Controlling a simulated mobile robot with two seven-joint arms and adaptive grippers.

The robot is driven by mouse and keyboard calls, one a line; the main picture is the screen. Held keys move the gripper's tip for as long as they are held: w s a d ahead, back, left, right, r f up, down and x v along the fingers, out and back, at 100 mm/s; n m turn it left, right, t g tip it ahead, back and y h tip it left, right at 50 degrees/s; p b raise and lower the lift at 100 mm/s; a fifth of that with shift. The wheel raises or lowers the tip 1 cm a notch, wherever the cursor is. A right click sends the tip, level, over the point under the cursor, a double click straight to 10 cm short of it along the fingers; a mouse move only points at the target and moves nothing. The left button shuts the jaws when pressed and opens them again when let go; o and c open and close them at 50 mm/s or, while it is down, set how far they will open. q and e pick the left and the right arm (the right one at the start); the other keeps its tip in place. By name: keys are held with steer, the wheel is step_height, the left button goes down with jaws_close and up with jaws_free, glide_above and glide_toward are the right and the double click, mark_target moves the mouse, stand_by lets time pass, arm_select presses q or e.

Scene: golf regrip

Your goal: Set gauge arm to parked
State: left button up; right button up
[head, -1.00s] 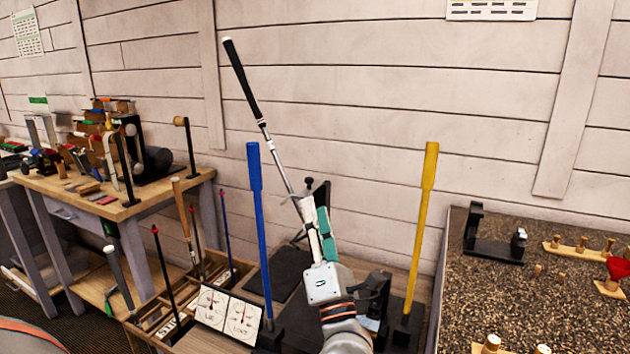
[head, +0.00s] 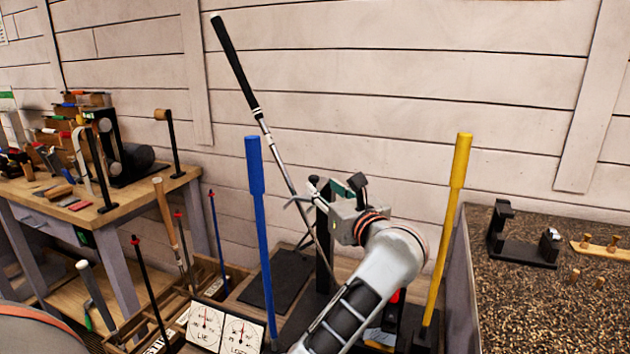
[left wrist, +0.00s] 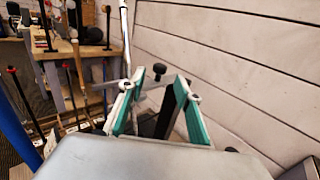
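A golf club with a black grip (head: 235,65) leans up and left, its shaft (head: 285,170) running down beside a black post (head: 323,245). A small grey arm (head: 298,203), which looks like the gauge arm, sticks out near the post's top, by a black knob (head: 314,180). In the left wrist view a black knob (left wrist: 160,68) and a grey bar (left wrist: 150,84) show between or just beyond my fingers. My left gripper (head: 335,188) is close to the post top, right of the shaft. Its teal-padded fingers (left wrist: 158,92) are apart; contact is unclear. My right gripper is out of view.
A blue pole (head: 255,165) stands left of my arm and a yellow pole (head: 462,160) right. Two white dials (head: 223,330) sit in front. A cluttered workbench (head: 110,213) is at left, a gravel-filled bed (head: 520,300) at right.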

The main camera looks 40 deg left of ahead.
mark_target(316, 183)
arm_select(q)
steer(key=shift+x, duration=3.2)
jaws_close()
